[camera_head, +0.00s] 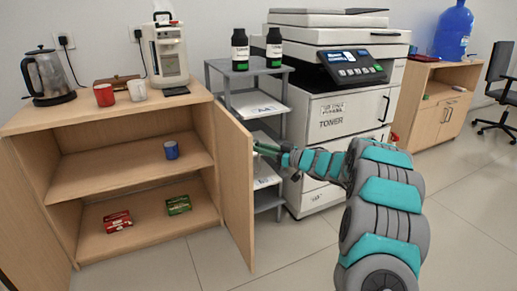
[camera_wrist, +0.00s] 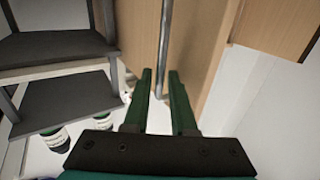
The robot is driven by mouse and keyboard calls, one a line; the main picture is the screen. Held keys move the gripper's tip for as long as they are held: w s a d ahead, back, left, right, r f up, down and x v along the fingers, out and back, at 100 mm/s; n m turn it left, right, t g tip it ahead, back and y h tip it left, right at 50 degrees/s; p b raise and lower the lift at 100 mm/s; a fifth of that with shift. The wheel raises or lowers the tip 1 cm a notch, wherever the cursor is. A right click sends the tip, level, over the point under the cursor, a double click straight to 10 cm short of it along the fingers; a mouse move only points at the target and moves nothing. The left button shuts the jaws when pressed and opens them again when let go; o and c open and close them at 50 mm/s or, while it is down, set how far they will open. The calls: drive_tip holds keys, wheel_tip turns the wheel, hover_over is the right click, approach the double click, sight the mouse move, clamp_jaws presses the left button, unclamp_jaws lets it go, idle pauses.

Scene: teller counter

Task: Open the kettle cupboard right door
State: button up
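The kettle cupboard (camera_head: 133,117) is a light wood unit at the left in the head view, and its inside shows. Its right door (camera_head: 237,185) stands swung out, roughly square to the front. In the wrist view, the door (camera_wrist: 200,40) carries a long metal bar handle (camera_wrist: 164,45). My gripper (camera_head: 262,148) is beside the outer face of this door. In the wrist view, my green gripper fingers (camera_wrist: 161,75) are apart, with the lower part of the bar between or just beyond their tips. Gaps show on both sides of the bar; contact is not clear.
The left door (camera_head: 30,225) also stands open. A blue mug (camera_head: 171,150), a red box (camera_head: 117,221) and a green box (camera_head: 178,205) sit inside. A grey shelf rack (camera_head: 283,98) and a printer (camera_head: 335,115) stand close right of the door. The floor in front is clear.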

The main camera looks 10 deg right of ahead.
drive_tip(key=v, duration=0.7)
drive_tip(key=shift+b, duration=0.35)
